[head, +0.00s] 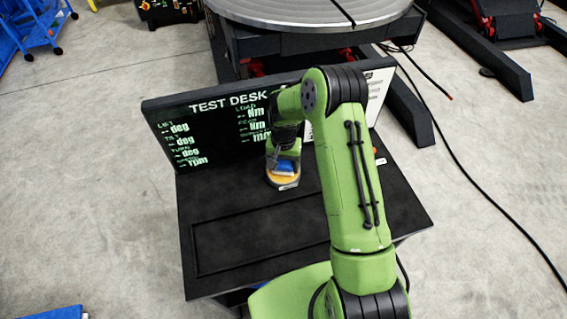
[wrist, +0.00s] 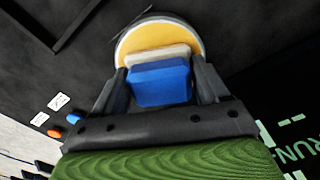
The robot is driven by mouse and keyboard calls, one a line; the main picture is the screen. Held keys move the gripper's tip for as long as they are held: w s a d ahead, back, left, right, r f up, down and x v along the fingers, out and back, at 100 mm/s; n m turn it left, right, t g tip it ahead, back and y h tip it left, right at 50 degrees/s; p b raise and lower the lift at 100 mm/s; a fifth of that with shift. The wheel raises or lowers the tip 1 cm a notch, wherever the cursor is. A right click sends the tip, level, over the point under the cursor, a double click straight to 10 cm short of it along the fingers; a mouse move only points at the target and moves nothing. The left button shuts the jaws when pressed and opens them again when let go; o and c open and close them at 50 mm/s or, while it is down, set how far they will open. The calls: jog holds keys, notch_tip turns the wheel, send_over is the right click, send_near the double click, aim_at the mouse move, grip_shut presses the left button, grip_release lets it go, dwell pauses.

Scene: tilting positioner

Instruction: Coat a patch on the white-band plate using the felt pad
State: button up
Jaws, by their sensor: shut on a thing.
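My gripper (wrist: 158,88) is shut on the blue block of the felt pad (wrist: 160,82), with a finger on either side. A cream-coloured pad edge shows beyond the blue block. The felt pad is over a round pale-rimmed tin (wrist: 158,38) with an orange-yellow filling. I cannot tell whether the pad touches the filling. In the head view, my gripper (head: 285,148) points down with the blue part (head: 286,166) below it, and the tin (head: 283,182) stands on the black desk. I cannot make out a plate with a white band.
The black desk (head: 300,226) has a shallow framed recess at its front left. An upright TEST DESK panel (head: 205,135) stands along its back edge. A round metal turntable (head: 310,10) on a dark stand is behind. A black cable (head: 470,180) lies on the floor at right.

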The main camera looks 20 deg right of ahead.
aim_at(284, 161)
jog(key=shift+s+f, duration=0.1)
jog(key=shift+r+p, duration=2.05)
jog(key=shift+r, duration=1.55)
